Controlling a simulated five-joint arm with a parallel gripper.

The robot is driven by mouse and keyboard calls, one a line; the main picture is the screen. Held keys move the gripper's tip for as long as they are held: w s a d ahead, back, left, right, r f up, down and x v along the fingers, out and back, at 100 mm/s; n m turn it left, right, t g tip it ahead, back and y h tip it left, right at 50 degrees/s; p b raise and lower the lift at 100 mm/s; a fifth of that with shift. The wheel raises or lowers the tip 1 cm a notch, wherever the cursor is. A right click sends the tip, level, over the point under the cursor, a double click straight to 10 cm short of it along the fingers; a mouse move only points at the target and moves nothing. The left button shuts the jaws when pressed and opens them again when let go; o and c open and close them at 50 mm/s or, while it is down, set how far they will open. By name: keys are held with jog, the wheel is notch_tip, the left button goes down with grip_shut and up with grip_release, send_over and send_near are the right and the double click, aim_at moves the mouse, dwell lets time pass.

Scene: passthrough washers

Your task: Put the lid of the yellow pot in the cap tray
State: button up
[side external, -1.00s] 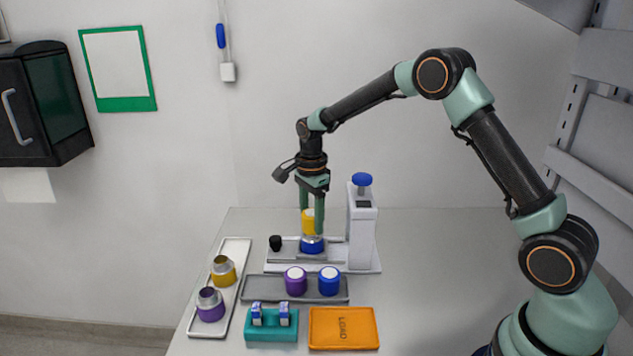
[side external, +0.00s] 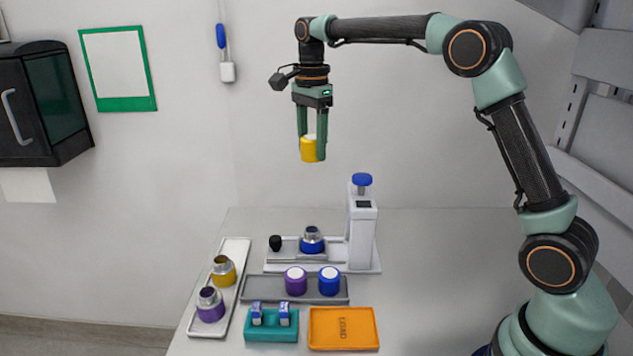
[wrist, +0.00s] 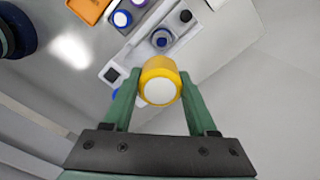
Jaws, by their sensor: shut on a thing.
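A yellow lid (side external: 309,150) with a pale top is held high above the bench between the fingers of my gripper (side external: 312,144). It also shows in the wrist view (wrist: 159,84), gripped on both sides. The yellow pot (side external: 223,272) stands open in the white tray at the left, with a bare metal neck. The grey tray (side external: 262,292), which looks like the cap tray, holds a purple lid (side external: 296,284) and a blue lid (side external: 329,284). Its left part is free.
A blue pot (side external: 312,244) with an open metal neck stands on the white station, beside a tall column (side external: 362,235). An open purple pot (side external: 210,308) shares the white tray (side external: 236,245). A teal holder (side external: 270,335) and orange tray (side external: 343,340) lie in front.

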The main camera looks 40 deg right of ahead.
jog(key=shift+s+a+n, duration=0.2)
jog(key=shift+s+n, duration=0.15)
jog(key=shift+n, duration=0.35)
jog(key=s+a+f+n, duration=0.1)
jog(key=s+f+n, duration=0.1)
jog(key=s+n, duration=0.55)
jog(key=s+a+f+n, duration=0.2)
jog(key=s+n, duration=0.2)
jog(key=n, duration=0.6)
jog(key=m, duration=0.5)
send_over(257, 288)
jog(key=shift+n, duration=0.25)
notch_tip(257, 288, down, 20)
jog(key=shift+r, duration=0.1)
jog(key=shift+f, duration=0.65)
